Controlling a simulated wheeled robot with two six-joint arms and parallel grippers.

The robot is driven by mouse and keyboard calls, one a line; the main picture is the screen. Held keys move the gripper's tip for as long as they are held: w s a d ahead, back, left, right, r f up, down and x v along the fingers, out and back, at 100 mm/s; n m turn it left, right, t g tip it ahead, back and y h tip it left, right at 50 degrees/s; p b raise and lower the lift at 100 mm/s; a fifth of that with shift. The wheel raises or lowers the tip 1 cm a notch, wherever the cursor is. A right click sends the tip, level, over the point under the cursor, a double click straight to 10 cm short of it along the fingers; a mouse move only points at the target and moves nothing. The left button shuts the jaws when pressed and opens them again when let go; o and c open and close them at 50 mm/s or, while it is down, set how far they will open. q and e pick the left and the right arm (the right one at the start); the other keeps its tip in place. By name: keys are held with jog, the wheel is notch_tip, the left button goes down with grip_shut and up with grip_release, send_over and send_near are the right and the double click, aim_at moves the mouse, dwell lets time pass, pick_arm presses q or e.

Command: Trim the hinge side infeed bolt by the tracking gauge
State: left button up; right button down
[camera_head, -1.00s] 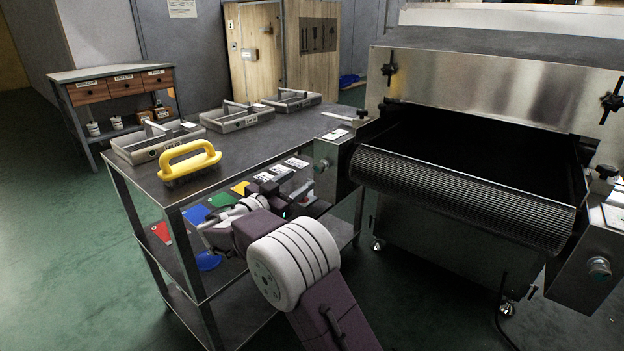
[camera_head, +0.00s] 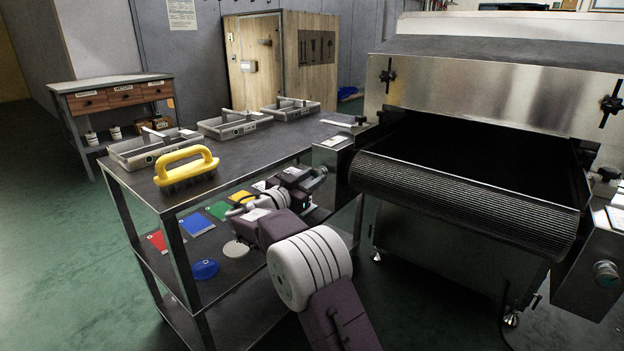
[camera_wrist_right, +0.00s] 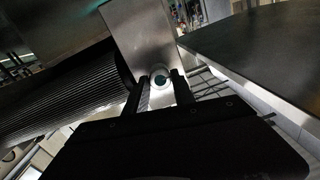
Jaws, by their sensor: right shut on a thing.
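My right gripper (camera_head: 322,171) is at the left housing (camera_head: 333,143) beside the dryer's infeed belt. In the right wrist view its two fingers (camera_wrist_right: 160,86) are shut on a round bolt head (camera_wrist_right: 160,79) with a dark centre, on the steel housing face. In the head view the gripper hides this bolt. A similar bolt (camera_head: 606,272) shows on the right housing. The ribbed infeed belt (camera_head: 465,200) lies between the two housings. I cannot make out a tracking gauge reading. My left gripper is not in view.
A steel cart (camera_head: 240,172) stands close left of my arm. On it are a yellow-handled brush (camera_head: 187,168) and grey trays (camera_head: 235,126). Coloured cards (camera_head: 218,210) and a blue disc (camera_head: 205,269) lie on its lower shelf. Open green floor is at the left.

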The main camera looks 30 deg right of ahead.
jog(key=shift+n, duration=0.3)
jog(key=shift+n+b, duration=0.4)
jog(key=shift+n, duration=0.6)
jog(key=n, duration=0.2)
jog(key=shift+n, duration=0.3)
jog(key=n, duration=0.2)
jog(key=shift+r+n+p, duration=0.1)
jog(key=shift+n+p, duration=0.95)
jog(key=shift+n, duration=0.55)
jog(key=n+p, duration=0.2)
jog(key=n, duration=0.1)
jog(key=shift+w+r+n+g, duration=0.1)
jog(key=shift+n+g, duration=0.2)
jog(key=shift+g, duration=0.1)
jog(key=n+p, duration=0.4)
jog(key=shift+g+p, duration=0.3)
jog(key=shift+p, duration=0.05)
jog(key=n+p, duration=0.3)
jog(key=shift+f+n+p, duration=0.2)
jog(key=shift+n+p, duration=0.4)
jog(key=shift+p, duration=0.05)
